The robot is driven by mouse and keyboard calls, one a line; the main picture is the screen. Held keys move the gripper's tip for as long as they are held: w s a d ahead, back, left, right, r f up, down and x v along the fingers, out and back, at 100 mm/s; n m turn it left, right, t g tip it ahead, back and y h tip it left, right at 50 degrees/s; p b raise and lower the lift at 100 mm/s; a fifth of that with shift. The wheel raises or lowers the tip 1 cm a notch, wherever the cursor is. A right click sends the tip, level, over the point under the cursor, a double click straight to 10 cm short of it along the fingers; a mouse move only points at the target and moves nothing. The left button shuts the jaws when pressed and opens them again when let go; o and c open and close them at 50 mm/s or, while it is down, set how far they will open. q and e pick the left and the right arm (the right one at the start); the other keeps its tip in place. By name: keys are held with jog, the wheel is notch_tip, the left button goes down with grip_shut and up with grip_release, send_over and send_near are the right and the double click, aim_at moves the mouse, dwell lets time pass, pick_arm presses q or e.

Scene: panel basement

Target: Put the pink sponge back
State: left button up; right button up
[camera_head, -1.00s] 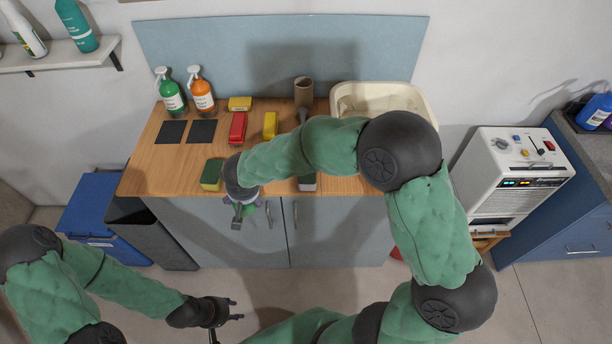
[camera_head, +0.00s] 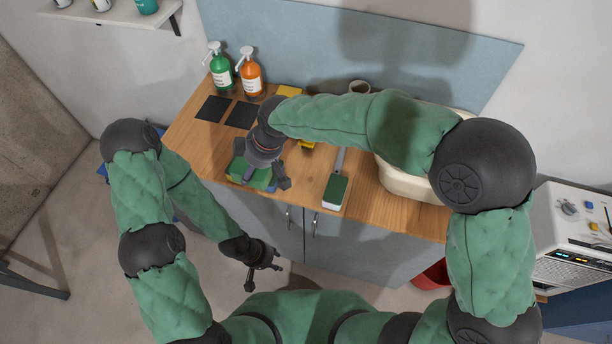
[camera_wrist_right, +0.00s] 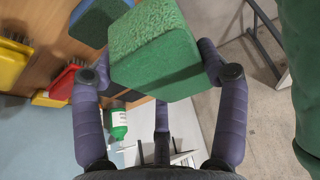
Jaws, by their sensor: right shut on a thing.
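No pink surface shows in any view now. My right gripper (camera_head: 267,178) is over the left front part of the wooden counter (camera_head: 192,150). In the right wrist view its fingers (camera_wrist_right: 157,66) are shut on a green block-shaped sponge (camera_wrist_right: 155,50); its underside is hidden. A second sponge, green with a blue side (camera_wrist_right: 88,22), is just behind it, near the counter. In the head view green, yellow and blue sponge parts (camera_head: 236,170) show around the gripper, partly covered by it. My left gripper (camera_head: 264,270) is open and empty, low in front of the cabinet.
A green-headed brush (camera_head: 335,191) lies right of my gripper. A cream basin (camera_head: 398,181) stands farther right. The red brush (camera_wrist_right: 57,88) shows in the wrist view.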

jog(key=shift+a+r, duration=0.15)
jog(key=shift+a, duration=0.1)
jog(key=shift+w+d+n, duration=0.15)
jog(key=shift+d+n, duration=0.1)
jog(key=shift+n, duration=0.05)
jog(key=w+d+f+b, duration=0.1)
jog(key=d+f, duration=0.1)
jog(key=d, duration=0.2)
jog(key=w+d+f+b, duration=0.1)
jog(key=d+f, duration=0.2)
jog(key=w+d+f, duration=0.1)
jog(key=d+f, duration=0.2)
jog(key=d, duration=0.1)
jog(key=shift+w+d+f+b, duration=0.25)
jog(key=shift+d+b, duration=0.05)
jog(key=shift+b, duration=0.1)
jog(key=shift+w+d+f, duration=0.1)
jog(key=shift+d+f, duration=0.35)
jog(key=shift+f, duration=0.15)
jog(key=shift+d+f+b, duration=0.1)
jog(key=shift+f+b, duration=0.4)
jog(key=shift+f, duration=1.05)
